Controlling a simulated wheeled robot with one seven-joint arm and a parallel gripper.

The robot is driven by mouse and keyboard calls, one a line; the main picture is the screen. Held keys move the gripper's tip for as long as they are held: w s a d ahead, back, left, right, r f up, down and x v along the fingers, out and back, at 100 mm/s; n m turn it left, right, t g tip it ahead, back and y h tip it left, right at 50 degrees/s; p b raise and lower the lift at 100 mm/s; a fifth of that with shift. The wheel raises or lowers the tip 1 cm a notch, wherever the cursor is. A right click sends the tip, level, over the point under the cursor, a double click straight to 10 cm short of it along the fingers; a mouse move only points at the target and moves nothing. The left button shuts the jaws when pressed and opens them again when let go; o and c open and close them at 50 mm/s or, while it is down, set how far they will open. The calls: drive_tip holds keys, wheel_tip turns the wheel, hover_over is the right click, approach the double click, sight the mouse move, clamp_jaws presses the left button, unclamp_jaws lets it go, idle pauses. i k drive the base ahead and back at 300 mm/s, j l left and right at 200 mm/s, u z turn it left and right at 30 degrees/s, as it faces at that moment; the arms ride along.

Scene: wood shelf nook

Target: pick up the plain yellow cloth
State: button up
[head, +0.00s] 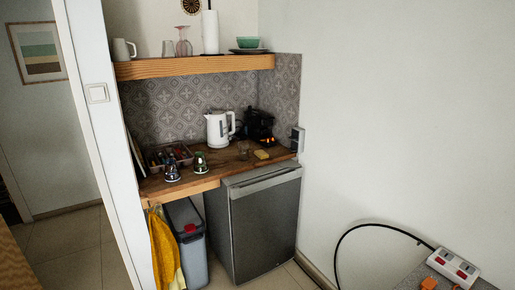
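A yellow cloth (163,252) hangs down below the left end of the wooden counter (215,176), in the lower left of the head view. It hangs in long folds, and its lower end runs out of the bottom of the picture. It is beside a grey bin (192,262) with a red patch. What it hangs from is too small to tell. My gripper is not in view.
A small fridge (265,225) stands under the counter. A white kettle (217,130), a dark appliance (259,124) and a tray (166,158) stand on the counter. A wooden shelf (195,66) runs above. A power strip (453,267) lies on a grey surface at lower right.

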sight(261, 153)
drive_tip(key=i+u, duration=0.15)
drive_tip(key=i, duration=0.55)
drive_tip(key=i+l+u, duration=0.15)
drive_tip(key=i, duration=0.5)
drive_tip(key=i+l+u, duration=0.2)
drive_tip(key=i+u, duration=0.3)
drive_tip(key=i+l+u, duration=0.3)
drive_tip(key=u, duration=0.15)
drive_tip(key=i+l+u, duration=0.3)
drive_tip(key=l+u, duration=0.2)
drive_tip(key=i+l+u, duration=0.15)
drive_tip(key=l, duration=0.15)
drive_tip(key=i+l+u, duration=0.15)
drive_tip(key=l, duration=0.15)
